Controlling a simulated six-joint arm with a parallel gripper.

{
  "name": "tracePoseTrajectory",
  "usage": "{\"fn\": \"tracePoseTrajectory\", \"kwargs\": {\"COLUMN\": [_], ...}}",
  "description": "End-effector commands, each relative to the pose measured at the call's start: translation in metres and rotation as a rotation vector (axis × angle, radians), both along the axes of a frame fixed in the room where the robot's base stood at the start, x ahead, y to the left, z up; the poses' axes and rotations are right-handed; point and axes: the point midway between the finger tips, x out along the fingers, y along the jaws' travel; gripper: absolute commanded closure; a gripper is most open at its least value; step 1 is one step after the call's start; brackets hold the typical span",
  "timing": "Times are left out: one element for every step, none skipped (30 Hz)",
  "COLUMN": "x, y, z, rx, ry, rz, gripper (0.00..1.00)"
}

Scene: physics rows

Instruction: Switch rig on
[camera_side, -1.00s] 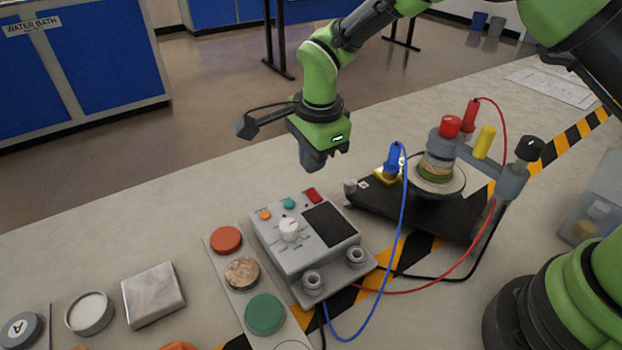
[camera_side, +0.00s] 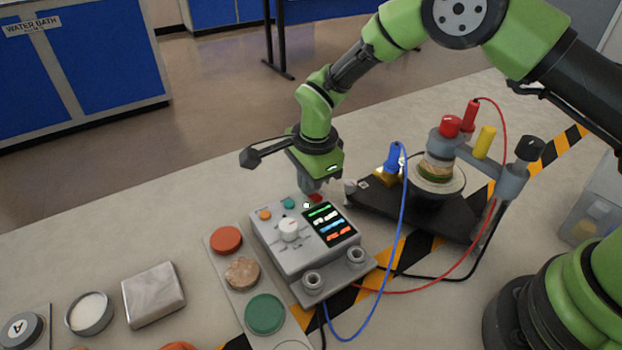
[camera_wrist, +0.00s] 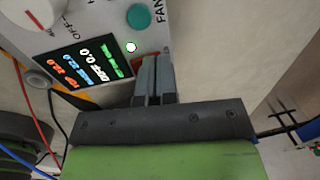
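The rig's grey control box (camera_side: 287,258) stands on the bench with a white dial (camera_side: 289,229), an orange button (camera_side: 265,215) and a teal button (camera_side: 289,203). Its display (camera_side: 329,224) is lit with coloured lines; the wrist view shows the lit display (camera_wrist: 88,66) too. The red switch (camera_side: 315,198) is at the box's far edge, partly hidden by my gripper (camera_side: 311,188). In the wrist view my gripper (camera_wrist: 154,62) has its fingers together at the red switch (camera_wrist: 146,59), seemingly touching it. A small white light (camera_wrist: 131,47) glows beside the switch. Nothing shows between the fingers.
Right of the box, a black stand (camera_side: 440,217) carries a stack of discs, with blue (camera_side: 403,220) and red cables looping to the bench. A palette with coloured discs (camera_side: 265,314) lies left of the box. A clear bin (camera_side: 590,215) stands far right.

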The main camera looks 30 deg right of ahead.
Motion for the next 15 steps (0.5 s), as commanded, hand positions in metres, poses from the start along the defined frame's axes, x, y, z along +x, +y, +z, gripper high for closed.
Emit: {"fn": "tracePoseTrajectory", "kwargs": {"x": [-0.002,-0.002,-0.002,-0.003,-0.004,-0.006,-0.007,-0.009,-0.011,-0.012,-0.013,-0.015,-0.015,-0.016,-0.017], "y": [0.000,0.000,0.000,0.000,0.000,0.000,0.000,0.000,0.000,0.000,0.000,0.000,0.000,0.000,0.000], "z": [-0.002,-0.003,-0.003,-0.002,-0.002,-0.002,-0.001,-0.001,0.000,0.000,0.000,0.001,0.002,0.002,0.002], "rx": [-0.002,-0.002,-0.002,-0.002,-0.002,-0.003,-0.003,-0.003,-0.003,-0.003,-0.003,-0.003,-0.002,-0.002,-0.002], "ry": [0.006,0.006,0.007,0.007,0.007,0.008,0.009,0.009,0.009,0.010,0.009,0.008,0.007,0.006,0.006], "rz": [0.001,0.001,0.001,0.001,0.001,0.001,0.001,0.001,0.002,0.002,0.002,0.002,0.001,0.001,0.001], "gripper": [1.00,1.00,1.00,1.00,1.00,1.00,1.00,1.00,1.00,1.00,1.00,1.00,1.00,1.00,1.00]}}
